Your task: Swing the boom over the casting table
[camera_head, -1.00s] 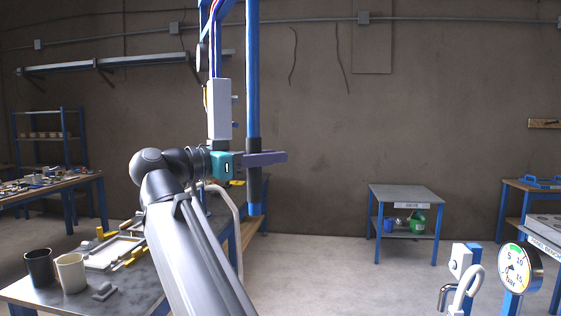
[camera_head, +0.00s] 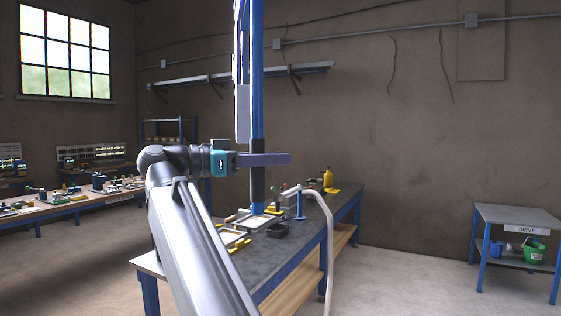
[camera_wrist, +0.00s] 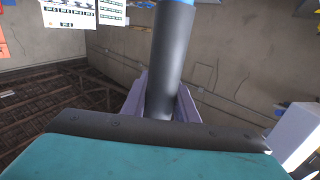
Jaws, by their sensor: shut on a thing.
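The boom's hanging blue post (camera_head: 257,70) comes down from above the picture and carries a black sleeve (camera_head: 257,184). My gripper (camera_head: 259,160) is shut around this sleeve. In the wrist view, the sleeve (camera_wrist: 168,60) stands between the purple jaws of my gripper (camera_wrist: 160,105). The casting table (camera_head: 285,250), as I take it, is the dark-topped bench with blue legs. In the head view the post's lower end shows in front of this table's top. I cannot tell its exact height above it. The upper boom is out of view.
A pale hose (camera_head: 329,245) hangs down the table's right side. Moulds (camera_head: 262,221) and a yellow bottle (camera_head: 328,178) are on its top. A sieve stand (camera_head: 520,214) is at right, with clear floor (camera_head: 410,280) between. A long bench (camera_head: 95,202) stands at left.

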